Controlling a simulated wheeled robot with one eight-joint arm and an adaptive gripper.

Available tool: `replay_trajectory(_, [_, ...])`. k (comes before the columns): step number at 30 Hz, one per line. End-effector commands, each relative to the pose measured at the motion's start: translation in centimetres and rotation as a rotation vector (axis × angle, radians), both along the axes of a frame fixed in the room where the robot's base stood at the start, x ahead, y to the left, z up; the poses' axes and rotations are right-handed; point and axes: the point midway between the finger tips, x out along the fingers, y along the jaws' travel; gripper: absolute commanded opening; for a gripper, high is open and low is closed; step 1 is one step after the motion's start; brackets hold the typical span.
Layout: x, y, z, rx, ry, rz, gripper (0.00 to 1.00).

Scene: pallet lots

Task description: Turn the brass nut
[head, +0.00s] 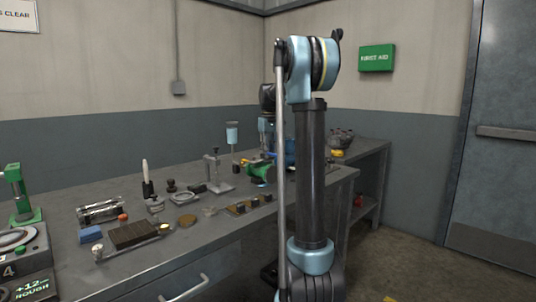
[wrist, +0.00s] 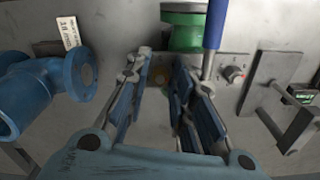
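In the wrist view a small round brass-coloured part, which looks like the brass nut (wrist: 160,76), sits on a grey metal plate (wrist: 218,64). It shows between the fingertips of my gripper (wrist: 158,72). My gripper is open, with one blue-padded finger on each side of the nut and a gap between them. I cannot tell whether the fingers touch the nut or how far off it is. In the head view my arm hides the gripper, and I cannot make out the nut there.
A blue flanged pipe elbow (wrist: 45,88) lies left of my fingers. A green flanged fitting (wrist: 187,32) and a blue handle (wrist: 214,25) stand close behind. A metal bracket (wrist: 272,90) is at right. The workbench (head: 215,236) holds several tools.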

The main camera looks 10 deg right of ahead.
Motion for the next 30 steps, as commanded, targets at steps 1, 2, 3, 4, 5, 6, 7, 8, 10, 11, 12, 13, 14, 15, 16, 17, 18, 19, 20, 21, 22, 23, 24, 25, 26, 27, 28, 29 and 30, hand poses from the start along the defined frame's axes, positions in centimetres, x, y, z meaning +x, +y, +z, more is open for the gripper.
replay_trajectory(1, [0.0,0.0,0.0,0.000,0.000,0.001,0.23])
replay_trajectory(2, [0.0,0.0,0.0,0.000,0.000,0.003,0.23])
replay_trajectory(3, [0.0,0.0,0.0,0.000,0.000,0.008,0.23])
replay_trajectory(4, [0.0,0.0,0.0,0.000,0.000,0.014,0.23])
replay_trajectory(5, [0.0,0.0,0.0,0.000,0.000,0.022,0.23])
replay_trajectory(6, [0.0,0.0,0.0,0.001,0.000,0.038,0.23])
replay_trajectory(7, [0.0,0.0,0.0,0.001,0.000,0.052,0.23])
replay_trajectory(8, [0.0,0.0,0.0,0.001,0.000,0.070,0.23])
replay_trajectory(10, [0.0,0.0,0.0,0.001,0.000,0.118,0.23])
replay_trajectory(11, [0.0,0.0,0.6,0.001,0.000,0.118,0.23])
replay_trajectory(12, [0.0,0.0,1.3,0.001,0.000,0.116,0.23])
replay_trajectory(13, [0.0,0.0,1.8,0.001,0.000,0.115,0.23])
replay_trajectory(14, [0.0,0.0,2.3,0.001,0.000,0.115,0.23])
replay_trajectory(15, [0.0,0.0,3.0,0.001,0.000,0.115,0.23])
replay_trajectory(16, [0.0,0.0,3.4,0.001,0.000,0.115,0.23])
replay_trajectory(17, [0.0,0.0,3.9,0.001,0.000,0.115,0.23])
replay_trajectory(18, [0.0,0.0,4.5,0.001,0.000,0.115,0.23])
replay_trajectory(19, [0.0,0.0,5.0,0.001,0.000,0.115,0.23])
replay_trajectory(20, [0.0,0.0,5.5,0.001,0.000,0.115,0.23])
replay_trajectory(21, [0.0,0.0,6.1,0.001,0.000,0.114,0.23])
replay_trajectory(22, [0.0,0.0,6.6,0.001,0.000,0.114,0.23])
replay_trajectory(23, [0.0,0.0,7.1,0.001,0.000,0.114,0.23])
replay_trajectory(24, [0.0,0.0,7.8,0.001,0.000,0.114,0.23])
replay_trajectory(25, [0.0,0.0,8.3,0.001,0.000,0.114,0.23])
replay_trajectory(26, [0.0,0.0,8.7,0.001,0.000,0.114,0.23])
replay_trajectory(27, [0.0,0.0,9.4,0.001,0.000,0.114,0.23])
replay_trajectory(28, [0.0,0.0,9.9,0.001,0.000,0.114,0.23])
replay_trajectory(29, [0.0,0.0,10.3,0.001,0.000,0.114,0.23])
replay_trajectory(30, [0.0,0.0,11.0,0.001,0.000,0.114,0.23])
